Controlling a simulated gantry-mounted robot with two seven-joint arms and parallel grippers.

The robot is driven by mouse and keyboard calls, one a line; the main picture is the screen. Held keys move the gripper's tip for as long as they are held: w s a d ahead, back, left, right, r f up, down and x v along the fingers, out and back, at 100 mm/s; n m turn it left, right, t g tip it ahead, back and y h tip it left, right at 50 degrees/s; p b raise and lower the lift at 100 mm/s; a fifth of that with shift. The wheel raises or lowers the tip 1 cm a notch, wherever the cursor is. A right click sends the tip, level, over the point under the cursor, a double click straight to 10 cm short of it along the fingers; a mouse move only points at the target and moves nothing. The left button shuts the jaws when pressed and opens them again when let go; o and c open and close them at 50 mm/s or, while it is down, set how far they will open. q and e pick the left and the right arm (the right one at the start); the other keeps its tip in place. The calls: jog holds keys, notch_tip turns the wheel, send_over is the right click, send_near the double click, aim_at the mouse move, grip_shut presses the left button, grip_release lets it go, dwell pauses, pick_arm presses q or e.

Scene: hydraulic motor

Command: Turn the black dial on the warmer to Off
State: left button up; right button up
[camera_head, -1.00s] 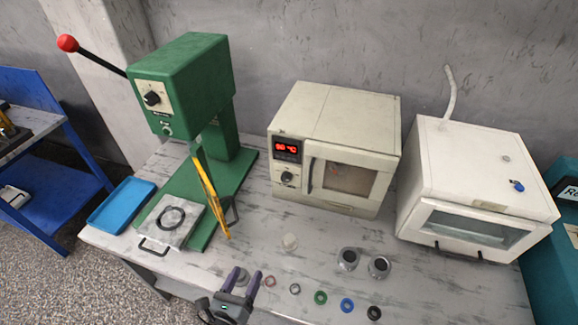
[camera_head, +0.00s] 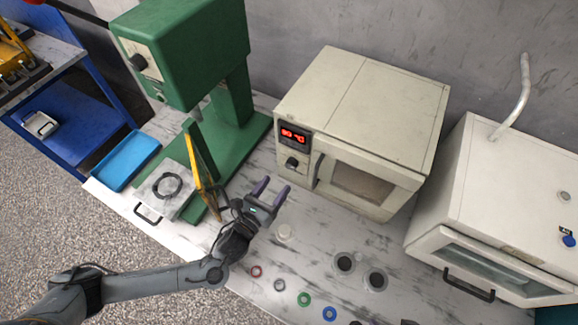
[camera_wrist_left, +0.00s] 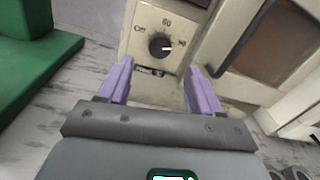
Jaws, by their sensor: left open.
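The warmer (camera_head: 365,120) is a cream box with a red lit display (camera_head: 294,134) on its front left. Its black dial (camera_head: 292,163) sits below the display, and it also shows in the left wrist view (camera_wrist_left: 160,46) with its white pointer turned to the right, away from the "Off" mark on the left. My left gripper (camera_head: 271,188) is open and empty, in front of and below the dial. In the left wrist view its purple fingers (camera_wrist_left: 162,88) stand apart, with the dial ahead between and beyond them. My right gripper is not clearly seen.
A green press (camera_head: 190,60) with a yellow guard (camera_head: 201,165) stands left of the left gripper. A white oven (camera_head: 500,200) stands right of the warmer. Metal cups (camera_head: 345,262) and several coloured rings (camera_head: 304,299) lie on the table in front.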

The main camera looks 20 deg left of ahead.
aim_at(290, 166)
pick_arm(q)
jog(key=w, duration=0.2)
jog(key=w+d, duration=0.1)
jog(key=w, duration=0.4)
jog(key=shift+w+d+b, duration=0.2)
jog(key=shift+w+b, duration=0.1)
jog(key=shift+w, duration=0.1)
jog(key=c, duration=1)
jog(key=shift+c, duration=0.2)
